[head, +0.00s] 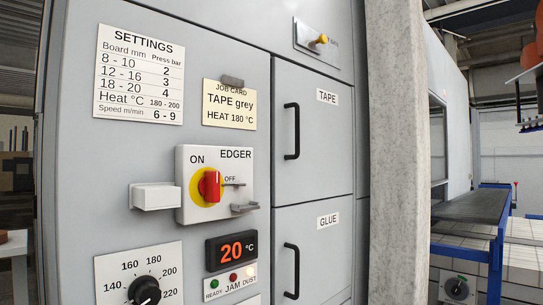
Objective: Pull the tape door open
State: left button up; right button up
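The tape door (325,172) is the upper of two grey doors on the right part of the machine's front, marked with a white TAPE label (327,97). Its black bar handle (291,131) stands upright near the door's left edge. The door looks shut, flush with the panel around it. Neither of my grippers shows in the head view, and nothing touches the handle.
The glue door (322,240) with its own black handle (291,270) is directly below. Left of the doors, the EDGER switch (209,187) and a white box (155,196) stick out. A pale post (397,160) borders the doors' right side.

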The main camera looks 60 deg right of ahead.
aim_at(311, 112)
jog(key=u, duration=0.3)
jog(key=k, duration=0.8)
jog(key=z, duration=0.85)
